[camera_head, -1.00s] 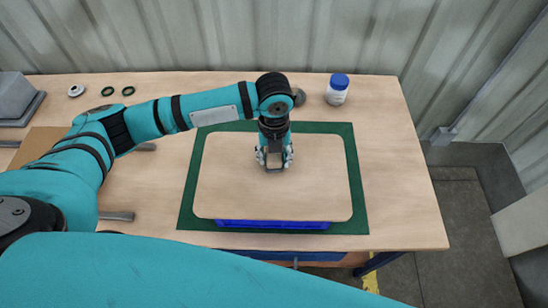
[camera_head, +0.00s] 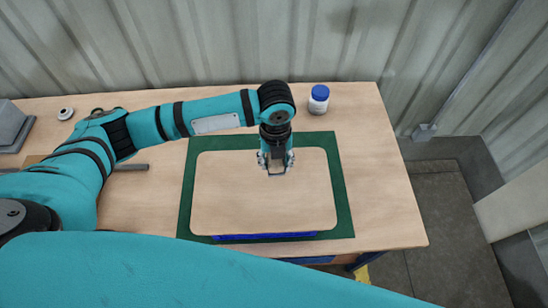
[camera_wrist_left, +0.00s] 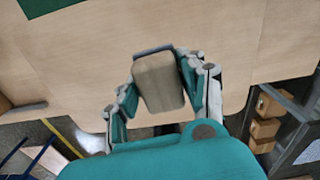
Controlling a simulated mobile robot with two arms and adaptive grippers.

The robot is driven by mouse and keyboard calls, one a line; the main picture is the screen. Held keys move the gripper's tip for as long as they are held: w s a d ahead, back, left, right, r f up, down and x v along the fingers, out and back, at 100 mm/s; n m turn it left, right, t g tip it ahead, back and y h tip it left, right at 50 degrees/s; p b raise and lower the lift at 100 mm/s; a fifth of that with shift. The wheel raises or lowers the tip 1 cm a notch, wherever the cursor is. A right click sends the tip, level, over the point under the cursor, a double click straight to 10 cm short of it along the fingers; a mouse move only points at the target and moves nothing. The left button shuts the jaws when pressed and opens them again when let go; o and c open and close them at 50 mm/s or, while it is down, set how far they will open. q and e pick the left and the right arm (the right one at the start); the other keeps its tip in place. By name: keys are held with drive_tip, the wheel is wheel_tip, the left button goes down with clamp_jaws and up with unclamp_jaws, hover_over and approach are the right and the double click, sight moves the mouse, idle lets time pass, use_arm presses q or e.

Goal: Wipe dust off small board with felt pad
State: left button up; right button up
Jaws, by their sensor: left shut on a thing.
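The small board (camera_head: 250,205) is a pale wood-coloured sheet with rounded corners, lying on a green mat (camera_head: 345,215) on the table. I cannot make out dust on it. My left gripper (camera_head: 276,172) points down over the back part of the board, right of its middle. In the left wrist view, the left gripper (camera_wrist_left: 160,85) is shut on a beige block with a grey edge, which I take as the felt pad (camera_wrist_left: 158,82). The pad hardly shows in the head view, and whether it touches the board is unclear. My right gripper is not in view.
A white bottle with a blue lid (camera_head: 319,99) stands behind the mat. A small white ring (camera_head: 66,113) and a grey box (camera_head: 10,125) are at the back left. A blue strip (camera_head: 265,236) shows along the board's front edge. The table (camera_head: 385,190) is clear on the right.

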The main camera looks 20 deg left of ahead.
use_arm(q)
drive_tip(key=shift+d+r+p, duration=0.1)
drive_tip(key=shift+r+p, duration=0.55)
drive_tip(key=shift+r, duration=0.3)
drive_tip(key=shift+r+p, duration=0.3)
drive_tip(key=shift+p, duration=0.05)
